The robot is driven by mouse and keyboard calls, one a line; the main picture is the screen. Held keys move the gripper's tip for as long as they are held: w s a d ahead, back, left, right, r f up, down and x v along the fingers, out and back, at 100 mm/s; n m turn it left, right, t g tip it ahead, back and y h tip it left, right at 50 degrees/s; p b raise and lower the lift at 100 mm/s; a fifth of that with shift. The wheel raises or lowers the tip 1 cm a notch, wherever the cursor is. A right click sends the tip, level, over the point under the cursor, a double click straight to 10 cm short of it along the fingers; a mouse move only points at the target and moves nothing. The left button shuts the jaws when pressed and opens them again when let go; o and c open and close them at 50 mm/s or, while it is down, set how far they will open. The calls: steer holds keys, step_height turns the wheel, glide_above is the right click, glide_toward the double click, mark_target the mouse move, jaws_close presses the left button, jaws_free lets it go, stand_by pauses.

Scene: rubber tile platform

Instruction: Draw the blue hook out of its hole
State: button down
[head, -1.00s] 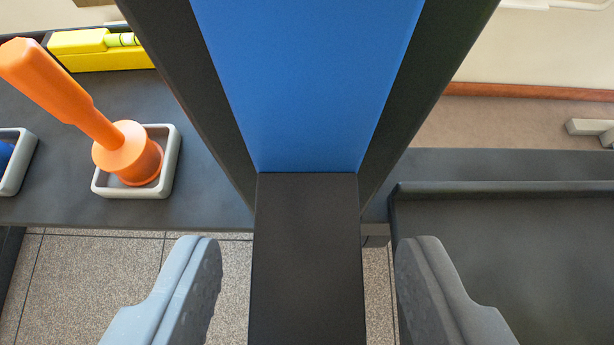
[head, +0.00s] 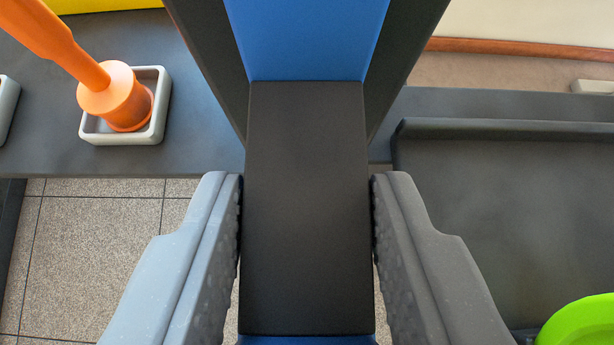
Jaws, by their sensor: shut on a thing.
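The blue hook (head: 308,40) shows as a broad blue face at the top centre, with a black section (head: 308,200) below it and a thin blue strip at the bottom edge. My gripper (head: 307,190) is shut on the black section, one grey finger on each side. Dark walls (head: 205,45) flank the blue face. I cannot tell how the hook sits in its hole; the hole itself is not clearly seen.
An orange tool (head: 118,98) stands in a grey tray (head: 155,118) at the left. A dark raised-edge surface (head: 490,210) lies at the right, with a bright green object (head: 585,322) at its lower corner. Tiled floor (head: 90,240) shows below left.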

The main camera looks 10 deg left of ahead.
steer(key=shift+s+f+b, duration=0.3)
steer(key=shift+f+b, duration=0.05)
stand_by(0.8)
steer(key=shift+s+r, duration=0.1)
steer(key=shift+s, duration=0.05)
steer(key=shift+s+d, duration=0.1)
steer(key=s+d+b, duration=0.1)
steer(key=s+b, duration=0.1)
steer(key=s, duration=0.5)
steer(key=shift+s+d+r+b, duration=0.15)
steer(key=shift+s+d+b, duration=0.15)
steer(key=shift+s, duration=0.05)
stand_by(1.0)
